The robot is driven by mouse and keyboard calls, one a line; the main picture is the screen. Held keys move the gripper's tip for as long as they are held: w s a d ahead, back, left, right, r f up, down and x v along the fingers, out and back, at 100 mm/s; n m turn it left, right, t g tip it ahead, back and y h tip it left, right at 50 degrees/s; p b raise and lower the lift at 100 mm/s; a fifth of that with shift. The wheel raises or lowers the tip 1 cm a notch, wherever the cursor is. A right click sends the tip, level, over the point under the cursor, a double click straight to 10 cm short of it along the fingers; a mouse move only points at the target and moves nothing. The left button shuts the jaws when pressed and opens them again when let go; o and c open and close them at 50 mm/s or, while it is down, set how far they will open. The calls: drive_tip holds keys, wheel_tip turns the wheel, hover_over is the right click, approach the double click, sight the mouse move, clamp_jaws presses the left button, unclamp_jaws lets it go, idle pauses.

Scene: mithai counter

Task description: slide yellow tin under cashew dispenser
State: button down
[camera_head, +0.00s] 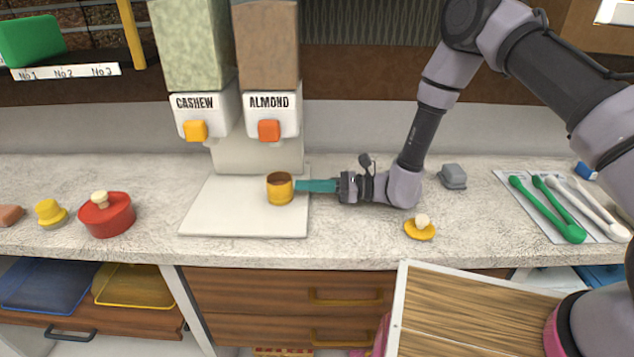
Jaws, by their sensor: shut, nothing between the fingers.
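The yellow tin (280,193) stands upright and open-topped on the white base plate (215,205) of the dispensers. It is in front of the almond dispenser (270,112), to the right of the cashew dispenser (205,115) with its yellow-orange button. My gripper (300,187) is low over the plate's right edge, pointing left, with teal fingers shut. Its fingertips are at the tin's right side and look to be touching it; a small gap cannot be ruled out. A yellow lid with a pale knob (420,227) lies on the counter to the right.
A red lidded tin (107,214) and a small yellow object (50,213) stand at the left. A grey block (453,176) sits behind my wrist. Green and white spoons lie on a mat (535,205) at the right. The plate left of the tin is clear.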

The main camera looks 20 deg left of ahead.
drive_tip(key=shift+s+a, duration=0.1)
drive_tip(key=shift+a, duration=0.15)
drive_tip(key=x, duration=1.5)
drive_tip(key=shift+s+a, duration=0.1)
drive_tip(key=shift+a, duration=0.05)
drive_tip(key=shift+w+d, duration=0.25)
drive_tip(key=shift+d, duration=0.15)
drive_tip(key=v, duration=1.3)
drive_tip(key=shift+d, duration=0.1)
